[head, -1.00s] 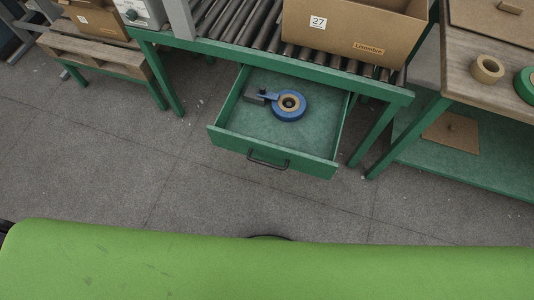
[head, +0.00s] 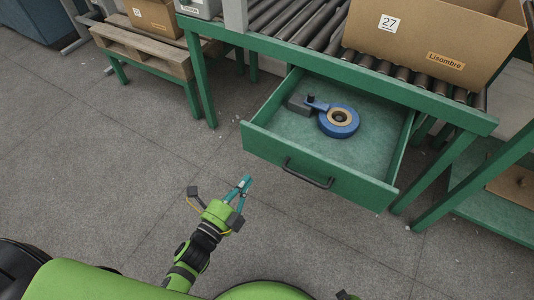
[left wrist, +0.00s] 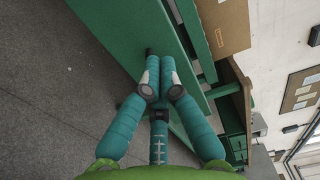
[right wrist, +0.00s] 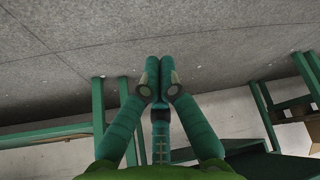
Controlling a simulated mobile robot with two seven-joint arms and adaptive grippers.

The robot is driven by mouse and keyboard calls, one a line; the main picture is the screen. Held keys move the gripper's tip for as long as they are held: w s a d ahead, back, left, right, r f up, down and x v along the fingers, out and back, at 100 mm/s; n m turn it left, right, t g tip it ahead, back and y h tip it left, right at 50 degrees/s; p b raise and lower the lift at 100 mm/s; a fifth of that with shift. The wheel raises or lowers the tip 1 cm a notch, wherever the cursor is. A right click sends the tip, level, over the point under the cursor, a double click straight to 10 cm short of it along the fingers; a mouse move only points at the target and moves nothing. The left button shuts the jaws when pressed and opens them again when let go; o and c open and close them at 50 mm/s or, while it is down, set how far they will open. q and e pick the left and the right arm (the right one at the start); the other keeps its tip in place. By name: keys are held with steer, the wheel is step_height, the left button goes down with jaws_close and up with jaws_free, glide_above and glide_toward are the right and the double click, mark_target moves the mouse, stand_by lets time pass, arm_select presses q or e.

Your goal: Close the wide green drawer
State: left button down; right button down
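The wide green drawer (head: 350,185) stands pulled out under the roller table in the head view, with a dark bar handle (head: 307,175) on its front. Inside lie a blue tape dispenser with a tan roll (head: 338,121) and a small dark block. My left gripper (head: 246,182) is in front of the drawer, left of the handle, apart from it in the head view. In the left wrist view its fingertips (left wrist: 160,66) meet, with a green panel, likely the drawer front (left wrist: 125,30), beyond them. My right gripper (right wrist: 159,66) is shut and empty, over the floor in its wrist view.
A cardboard box (head: 420,45) labelled 27 stands on the roller conveyor (head: 320,20) above the drawer. Green table legs (head: 201,85) flank the drawer. A wooden pallet stand (head: 145,50) is at the back left. The grey floor in front is clear.

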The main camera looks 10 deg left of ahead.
mark_target(274, 141)
arm_select(q)
steer(key=x, duration=1.3)
steer(key=shift+w, duration=0.15)
arm_select(e)
steer(key=shift+w, duration=0.55)
arm_select(q)
steer(key=shift+w+d, duration=0.1)
arm_select(e)
steer(key=shift+w, duration=0.2)
